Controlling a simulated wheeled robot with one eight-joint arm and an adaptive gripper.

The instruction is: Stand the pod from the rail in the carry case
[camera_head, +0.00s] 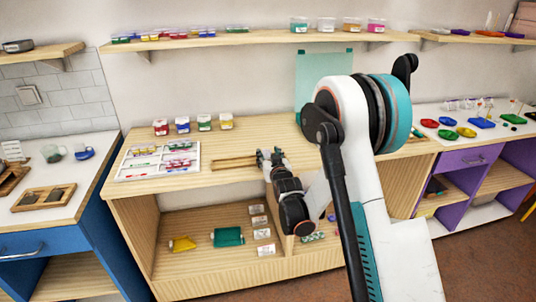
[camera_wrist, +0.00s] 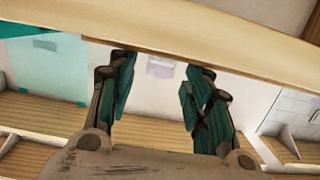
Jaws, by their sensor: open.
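My gripper (camera_head: 271,156) is over the wooden bench, its fingers apart and empty. In the wrist view my gripper (camera_wrist: 160,75) shows its two dark green fingers spread wide, with nothing held between them. A pair of thin wooden strips (camera_head: 233,162), possibly the rail, lies on the bench just left of the gripper. No pod can be made out on them at this size. A white tray with compartments (camera_head: 127,175) lies at the bench's left end and holds small coloured pieces; I cannot tell whether it is the carry case.
Several small jars, one with a red label (camera_head: 161,128), stand behind the tray. A green box (camera_head: 228,237) and a yellow piece (camera_head: 182,244) are on the lower shelf. A wall shelf (camera_head: 265,40) with containers runs above. Bare bench top lies between the jars and strips.

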